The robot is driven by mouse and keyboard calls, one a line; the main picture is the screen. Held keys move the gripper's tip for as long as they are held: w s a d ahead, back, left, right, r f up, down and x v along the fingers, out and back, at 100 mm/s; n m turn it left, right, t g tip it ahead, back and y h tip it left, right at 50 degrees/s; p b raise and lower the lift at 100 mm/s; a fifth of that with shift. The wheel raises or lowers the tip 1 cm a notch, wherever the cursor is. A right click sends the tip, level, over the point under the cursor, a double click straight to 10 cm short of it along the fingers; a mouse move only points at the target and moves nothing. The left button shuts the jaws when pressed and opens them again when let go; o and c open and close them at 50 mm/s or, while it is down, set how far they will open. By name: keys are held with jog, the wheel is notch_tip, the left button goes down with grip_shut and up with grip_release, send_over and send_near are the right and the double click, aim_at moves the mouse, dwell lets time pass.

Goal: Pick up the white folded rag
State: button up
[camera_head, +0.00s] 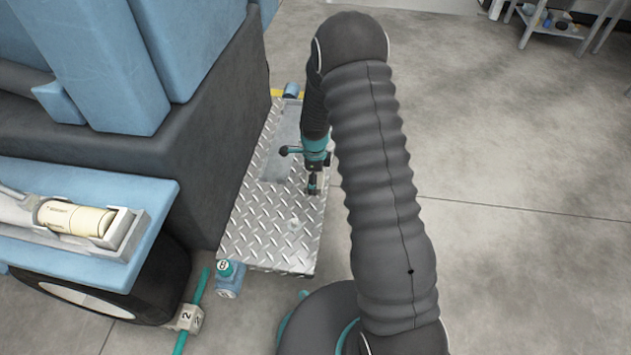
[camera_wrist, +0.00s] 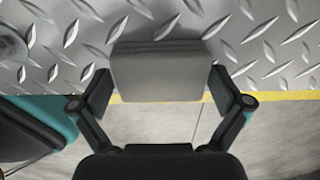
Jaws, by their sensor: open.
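The white folded rag (camera_wrist: 160,78) shows in the wrist view as a pale grey-white block with a fold line along its top. It lies at the edge of the diamond-plate platform (camera_head: 270,232), and its near part overlaps the yellow edge line in the picture. My gripper (camera_wrist: 164,90) is open, with one finger on each side of the rag. I cannot tell whether the fingers touch it. In the head view my gripper (camera_head: 313,187) is over the right part of the platform, pointing down. I cannot make out the rag in that view.
A large blue and dark machine (camera_head: 190,150) stands left of the platform. A blue tray (camera_head: 85,262) holding a cream cylinder (camera_head: 75,218) juts out at the lower left. A grey round part (camera_wrist: 12,45) is at the wrist view's left.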

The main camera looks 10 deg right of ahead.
jog(key=c, duration=0.8)
jog(key=shift+r, duration=0.1)
jog(key=shift+r, duration=0.45)
notch_tip(320, 180, up, 4)
jog(key=shift+f+p, duration=0.2)
jog(key=shift+p, duration=0.1)
jog(key=s+r, duration=0.2)
jog(key=s, duration=0.2)
jog(key=s+d+r, duration=0.1)
jog(key=s+r, duration=0.1)
jog(key=s, duration=0.1)
jog(key=s+r, duration=0.2)
jog(key=s, duration=0.2)
jog(key=shift+s+d+r+p, duration=0.15)
jog(key=shift+s+r+p, duration=0.05)
jog(key=shift+s+p, duration=0.15)
